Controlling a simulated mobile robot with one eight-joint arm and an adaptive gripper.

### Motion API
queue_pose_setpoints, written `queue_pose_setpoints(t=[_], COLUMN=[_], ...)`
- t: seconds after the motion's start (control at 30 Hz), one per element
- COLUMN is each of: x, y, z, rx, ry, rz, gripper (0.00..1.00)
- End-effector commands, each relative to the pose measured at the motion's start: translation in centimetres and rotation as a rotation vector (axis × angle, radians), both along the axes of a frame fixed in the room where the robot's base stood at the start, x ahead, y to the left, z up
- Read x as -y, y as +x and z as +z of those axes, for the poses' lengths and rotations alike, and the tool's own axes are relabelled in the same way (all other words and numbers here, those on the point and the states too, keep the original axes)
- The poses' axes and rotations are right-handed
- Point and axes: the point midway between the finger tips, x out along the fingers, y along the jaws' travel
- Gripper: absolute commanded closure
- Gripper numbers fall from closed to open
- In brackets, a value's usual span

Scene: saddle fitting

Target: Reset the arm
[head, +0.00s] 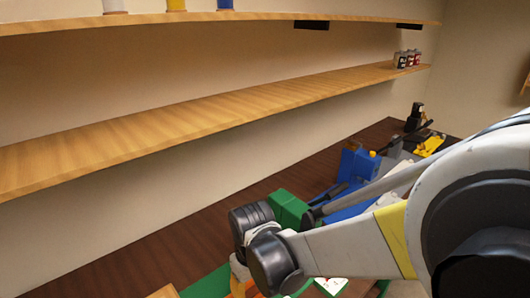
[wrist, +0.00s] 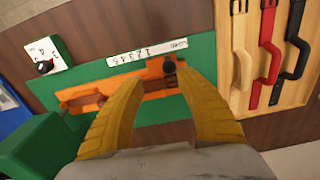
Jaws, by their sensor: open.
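My gripper (wrist: 161,80) is open in the wrist view, its two yellow curved fingers apart with nothing held between them. The fingers overlap part of the fixture in the picture; I cannot tell the gap or any contact. In the head view my arm reaches in from the right, bent low over the dark table. The gripper there is mostly hidden behind my wrist joint.
A wooden tray (wrist: 233,98) holds tan, red and black straps. A blue machine (head: 355,165) stands on the table (head: 170,240). Wooden shelves (head: 200,112) run along the wall above.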

Motion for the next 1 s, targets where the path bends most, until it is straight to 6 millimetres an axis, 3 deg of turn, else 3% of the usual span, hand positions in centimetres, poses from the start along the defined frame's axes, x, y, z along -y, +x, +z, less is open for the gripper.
queue_pose_setpoints(t=[0.3, 0.6, 0.8, 1.0], x=[10.9, 19.6, 22.1, 22.6], y=[-0.8, -4.8, -6.5, -6.8], z=[6.4, 8.5, 8.5, 8.6], rx=[0.219, 0.447, 0.536, 0.554], ry=[0.105, 0.174, 0.193, 0.197], rz=[-0.287, -0.542, -0.629, -0.647], gripper=[0.57, 0.57, 0.57, 0.57])
